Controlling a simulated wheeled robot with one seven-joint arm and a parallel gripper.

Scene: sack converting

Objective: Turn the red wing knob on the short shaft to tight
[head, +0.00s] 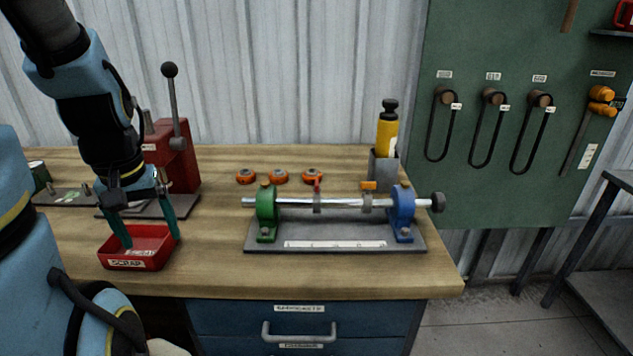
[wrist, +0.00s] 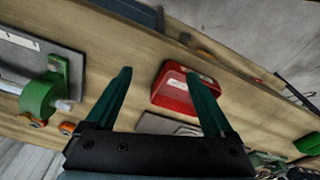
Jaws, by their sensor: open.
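The short shaft (head: 340,202) is a shiny rod lying level between a green bracket (head: 266,205) and a blue bracket (head: 402,210) on a grey base plate. A small red wing knob (head: 317,186) stands on a collar on the shaft, left of its middle. An orange knob (head: 368,185) is on another collar to its right. My gripper (head: 148,243) is open and empty, pointing down at the red scrap tray (head: 138,262), well left of the shaft. In the wrist view my gripper (wrist: 165,90) shows spread fingers; the green bracket (wrist: 40,95) is at the left, and the red knob is not visible.
Several orange rings (head: 278,176) lie behind the shaft. A red lever press (head: 173,150) stands behind my gripper. A yellow bottle (head: 387,133) sits in a grey holder at the back right. Bare wood lies between the tray and the base plate.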

